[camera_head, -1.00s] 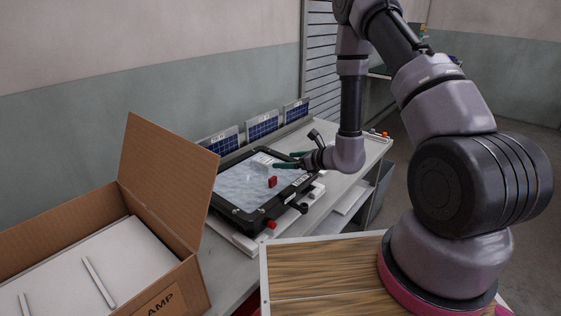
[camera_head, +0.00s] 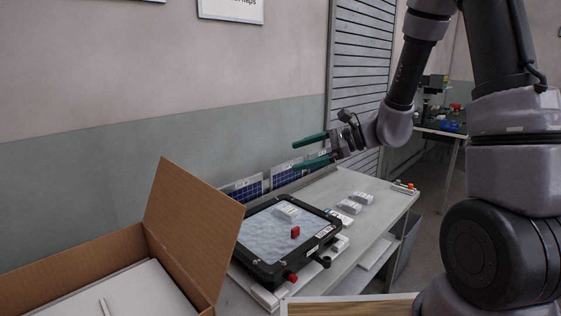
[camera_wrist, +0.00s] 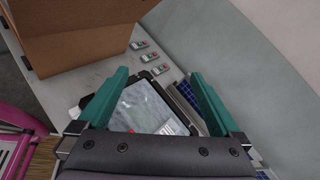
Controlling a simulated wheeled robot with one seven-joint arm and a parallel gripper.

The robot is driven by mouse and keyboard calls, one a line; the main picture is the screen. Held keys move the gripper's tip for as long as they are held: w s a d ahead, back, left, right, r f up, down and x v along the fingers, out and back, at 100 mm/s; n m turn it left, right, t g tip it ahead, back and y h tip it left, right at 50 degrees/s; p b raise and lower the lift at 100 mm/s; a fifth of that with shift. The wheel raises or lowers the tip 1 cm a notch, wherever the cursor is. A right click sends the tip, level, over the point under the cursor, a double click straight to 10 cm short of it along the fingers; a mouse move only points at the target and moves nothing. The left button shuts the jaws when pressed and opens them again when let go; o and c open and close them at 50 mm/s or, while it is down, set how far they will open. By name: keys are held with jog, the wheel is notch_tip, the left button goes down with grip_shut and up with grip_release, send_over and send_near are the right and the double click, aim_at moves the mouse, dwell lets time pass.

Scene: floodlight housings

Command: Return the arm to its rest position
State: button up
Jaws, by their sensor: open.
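My gripper (camera_head: 312,151) is raised in the air above the back edge of the bench, in front of the wall. Its two green fingers are spread apart with nothing between them. My arm (camera_head: 405,75) reaches in from the right. In the wrist view the open gripper (camera_wrist: 156,95) faces down over the black-framed floodlight housing (camera_wrist: 148,108). In the head view the housing (camera_head: 270,262) lies on the bench below and left of the gripper, apart from it. A white block (camera_head: 287,213) and a red part (camera_head: 295,232) sit on its pale face.
An open cardboard box (camera_head: 190,228) stands at the front left, with its flap up. Blue solar panels (camera_head: 285,180) lean along the bench's back edge. Small white blocks (camera_head: 349,206) lie right of the housing on the bench (camera_head: 375,225). The air around my gripper is clear.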

jog(key=s+d+r+n+t+h, duration=0.4)
jog(key=s+d+r+n+h, duration=0.7)
jog(key=s+d+r, duration=0.5)
jog(key=d, duration=0.2)
jog(key=shift+s+d, duration=0.15)
jog(key=shift+d, duration=0.15)
